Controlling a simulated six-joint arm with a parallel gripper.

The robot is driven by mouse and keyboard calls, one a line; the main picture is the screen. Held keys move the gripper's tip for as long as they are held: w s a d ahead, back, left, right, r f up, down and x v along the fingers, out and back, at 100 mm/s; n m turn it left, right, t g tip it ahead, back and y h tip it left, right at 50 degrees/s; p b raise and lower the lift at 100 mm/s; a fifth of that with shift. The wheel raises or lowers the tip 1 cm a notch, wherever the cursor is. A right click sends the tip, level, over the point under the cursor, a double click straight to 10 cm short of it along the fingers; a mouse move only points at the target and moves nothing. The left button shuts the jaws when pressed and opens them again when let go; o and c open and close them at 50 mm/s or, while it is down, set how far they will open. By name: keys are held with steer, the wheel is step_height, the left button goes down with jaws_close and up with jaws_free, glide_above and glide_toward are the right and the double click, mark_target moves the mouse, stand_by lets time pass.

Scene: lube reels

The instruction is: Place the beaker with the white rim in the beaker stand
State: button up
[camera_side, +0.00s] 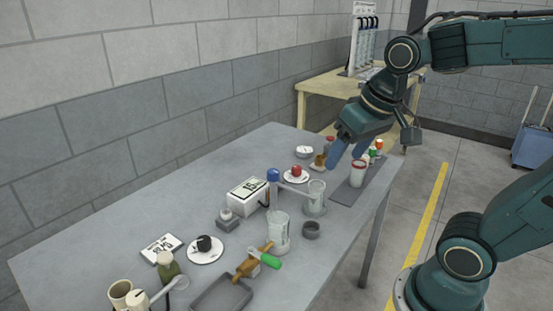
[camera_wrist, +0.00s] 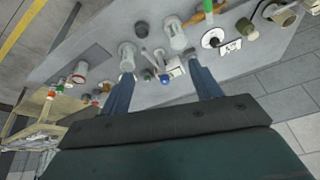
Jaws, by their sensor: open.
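A clear beaker (camera_side: 278,232) with a pale rim stands upright near the middle of the table; it also shows in the wrist view (camera_wrist: 174,38). A second clear beaker (camera_side: 317,194) stands farther back; I cannot tell which rim is the white one. A third beaker (camera_side: 358,174) has a red rim and stands on a dark mat. A small dark round holder (camera_side: 311,229), possibly the beaker stand, sits empty-looking right of the first beaker. My gripper (camera_side: 348,154) is open and empty above the far part of the table, its blue fingers (camera_wrist: 160,71) apart.
A blue-topped post (camera_side: 273,176) and a white box with a display (camera_side: 249,194) stand beside the beakers. A grey tray (camera_side: 221,295), a green-handled tool (camera_side: 263,258) and small dishes crowd the near end. The table's left side (camera_side: 110,242) is mostly bare.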

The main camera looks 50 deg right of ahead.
steer(key=s+a+n+t, duration=0.1)
steer(key=s+a+n, duration=0.1)
steer(key=s, duration=0.4)
steer(key=shift+a+n, duration=0.35)
steer(key=shift+n, duration=0.25)
stand_by(0.7)
